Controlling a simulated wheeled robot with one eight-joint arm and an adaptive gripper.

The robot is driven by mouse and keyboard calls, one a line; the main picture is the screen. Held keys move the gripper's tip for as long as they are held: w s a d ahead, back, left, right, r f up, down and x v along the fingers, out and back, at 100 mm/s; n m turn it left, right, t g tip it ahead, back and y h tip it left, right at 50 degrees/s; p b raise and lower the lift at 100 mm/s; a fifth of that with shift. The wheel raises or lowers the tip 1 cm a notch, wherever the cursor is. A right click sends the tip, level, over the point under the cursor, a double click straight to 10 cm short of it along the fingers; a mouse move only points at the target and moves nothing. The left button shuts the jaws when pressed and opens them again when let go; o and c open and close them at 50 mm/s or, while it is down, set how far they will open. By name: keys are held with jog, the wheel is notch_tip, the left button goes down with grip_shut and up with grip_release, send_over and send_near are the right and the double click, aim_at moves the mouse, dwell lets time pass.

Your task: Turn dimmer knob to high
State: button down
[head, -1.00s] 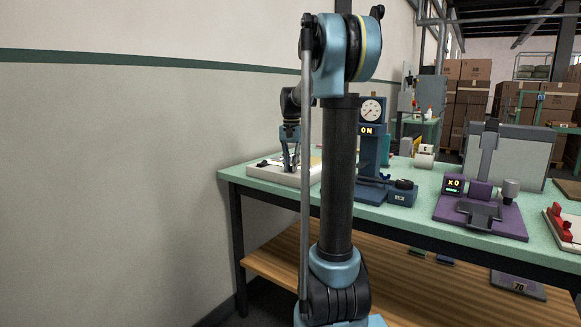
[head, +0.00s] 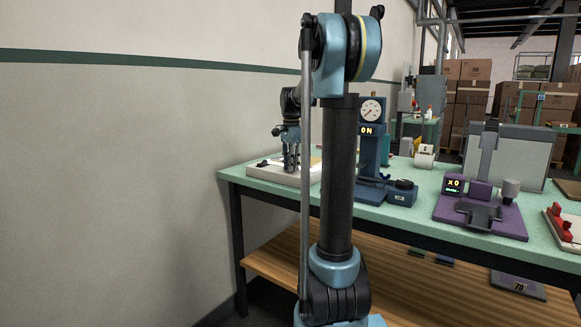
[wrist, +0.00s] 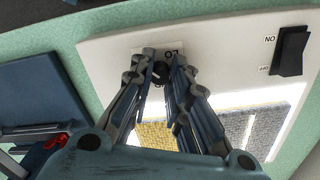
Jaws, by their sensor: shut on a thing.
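The dimmer knob (wrist: 161,72) is a small dark knob on a white panel (wrist: 105,58), and it also shows in the wrist view between my fingertips. A label reading LO, upside down, sits just beyond it. My gripper (wrist: 160,66) points down and is shut on the knob, whose sides are mostly hidden by the fingers. In the head view my gripper (head: 291,167) is over the white panel (head: 300,181) at the table's left end; the knob is hidden there. A high mark is not visible.
A black rocker switch (wrist: 291,50) with ON and OFF labels sits on the same panel. A yellowish and grey textured patch (wrist: 190,128) lies under the fingers.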

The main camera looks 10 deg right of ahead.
jog(key=shift+w, duration=0.15)
dwell(0.3)
jog(key=c, duration=1.5)
grip_release()
jog(key=shift+r, duration=0.15)
notch_tip(320, 180, up, 12)
jog(key=shift+f, duration=0.2)
